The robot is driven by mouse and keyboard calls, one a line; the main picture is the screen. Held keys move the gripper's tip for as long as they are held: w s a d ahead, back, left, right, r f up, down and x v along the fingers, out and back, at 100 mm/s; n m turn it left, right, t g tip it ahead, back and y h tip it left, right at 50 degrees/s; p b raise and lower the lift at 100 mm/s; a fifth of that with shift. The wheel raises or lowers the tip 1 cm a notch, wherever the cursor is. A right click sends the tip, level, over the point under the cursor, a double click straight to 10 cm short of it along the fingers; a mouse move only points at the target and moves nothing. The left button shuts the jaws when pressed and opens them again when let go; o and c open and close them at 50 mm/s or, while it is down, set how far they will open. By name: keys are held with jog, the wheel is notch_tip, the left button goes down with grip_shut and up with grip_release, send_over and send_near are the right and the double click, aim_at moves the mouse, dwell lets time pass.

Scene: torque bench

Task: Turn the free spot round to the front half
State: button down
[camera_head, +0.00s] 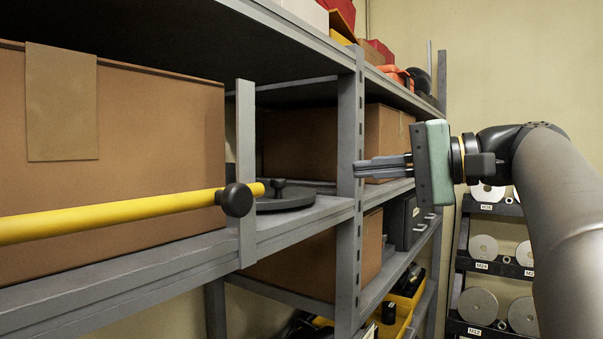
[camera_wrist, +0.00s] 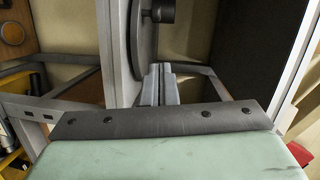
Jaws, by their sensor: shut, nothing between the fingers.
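A dark round disc (camera_head: 285,203), which looks like a turntable, lies on the middle shelf between the big cardboard box and the grey post. A short black knob (camera_head: 277,187) stands up from it. The wrist view shows part of the disc edge-on (camera_wrist: 144,42) with its knob (camera_wrist: 161,11). My gripper (camera_head: 358,169) is shut and empty, its fingers pointing left at the front of the post, right of the disc and apart from it. The shut fingers also show in the wrist view (camera_wrist: 160,70). I cannot make out which spot on the disc is free.
A yellow bar (camera_head: 120,215) with a black ball (camera_head: 237,200) crosses the shelf front at left. The grey post (camera_head: 347,200) stands by my fingertips. A large cardboard box (camera_head: 160,130) fills the left bay. A rack of discs (camera_head: 490,250) stands behind my arm.

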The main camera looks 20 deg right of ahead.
jog(key=shift+w+a+f+p, duration=0.2)
jog(key=shift+w+a, duration=0.4)
jog(key=shift+a, duration=0.85)
jog(key=shift+w+a+f+p, duration=0.1)
jog(key=shift+w+a+f, duration=0.35)
jog(key=shift+a, duration=1)
jog(key=shift+w+a+f+p, duration=0.1)
jog(key=shift+w+a, duration=0.65)
jog(key=shift+a, duration=0.7)
